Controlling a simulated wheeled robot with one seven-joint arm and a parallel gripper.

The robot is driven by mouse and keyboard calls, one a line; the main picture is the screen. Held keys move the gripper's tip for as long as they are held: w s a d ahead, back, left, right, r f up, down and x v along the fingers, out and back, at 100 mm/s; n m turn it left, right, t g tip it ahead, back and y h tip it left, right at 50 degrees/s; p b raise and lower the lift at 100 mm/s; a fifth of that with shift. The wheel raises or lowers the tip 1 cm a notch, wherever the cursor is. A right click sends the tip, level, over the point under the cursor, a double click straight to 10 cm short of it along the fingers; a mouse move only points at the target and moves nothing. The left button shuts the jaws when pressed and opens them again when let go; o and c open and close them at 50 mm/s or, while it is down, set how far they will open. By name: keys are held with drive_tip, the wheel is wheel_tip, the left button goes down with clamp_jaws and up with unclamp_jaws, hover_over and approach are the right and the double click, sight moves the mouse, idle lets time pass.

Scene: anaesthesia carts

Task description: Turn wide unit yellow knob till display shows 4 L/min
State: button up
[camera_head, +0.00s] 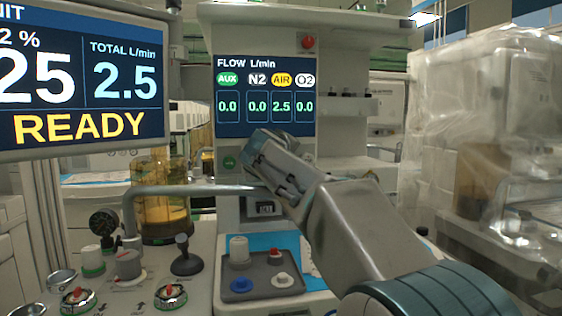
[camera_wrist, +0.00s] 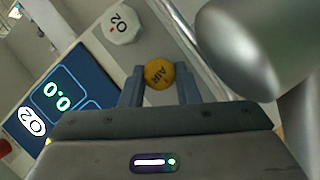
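The yellow AIR knob (camera_wrist: 161,74) sits between the two fingertips of my gripper (camera_wrist: 160,86) in the wrist view, with a finger against each side. Its AIR label looks turned relative to the neighbouring O2 knob. In the head view my gripper (camera_head: 262,172) is at the front of the unit, just below the flow display, and hides the knob. The flow display (camera_head: 264,127) reads AIR 2.5, with AUX, N2 and O2 at 0.0.
The white O2 knob (camera_wrist: 120,25) is close beside the fingers. A grey rail (camera_head: 190,190) runs left of my gripper. A large monitor (camera_head: 80,143) reads TOTAL 2.5 L/min and READY. A tray with small knobs (camera_head: 245,296) lies below. Plastic-draped equipment (camera_head: 440,110) stands at right.

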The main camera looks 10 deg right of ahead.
drive_tip(key=o, duration=0.4)
drive_tip(key=shift+o, duration=0.2)
drive_tip(key=shift+s+a, duration=0.1)
drive_tip(key=v, duration=1.3)
drive_tip(key=shift+s+a+r+p, duration=0.15)
drive_tip(key=shift+s+p, duration=0.1)
drive_tip(key=shift+p, duration=0.2)
drive_tip(key=shift+c, duration=0.3)
